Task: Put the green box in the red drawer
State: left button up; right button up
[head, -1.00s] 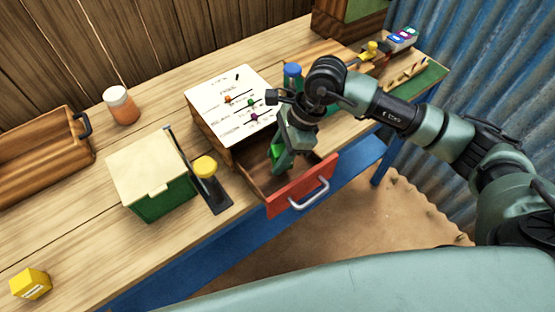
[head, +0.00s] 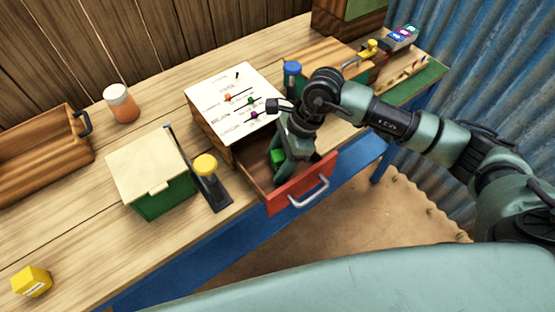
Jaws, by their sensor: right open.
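The red drawer (head: 301,191) is pulled out of the cabinet with the white sloped top, and its silver handle faces the front. The small green box (head: 278,157) is inside the open drawer, partly hidden by my gripper. My right gripper (head: 284,176) points down into the drawer with its jaws open, close around or beside the green box; I cannot tell whether a finger touches it. My left gripper is not in view.
A green box with a cream lid (head: 151,172) and a black stand with a yellow knob (head: 207,170) stand left of the drawer. A blue-capped container (head: 292,71) stands behind my arm.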

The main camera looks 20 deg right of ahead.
jog(key=b+v, duration=0.3)
jog(key=v, duration=0.9)
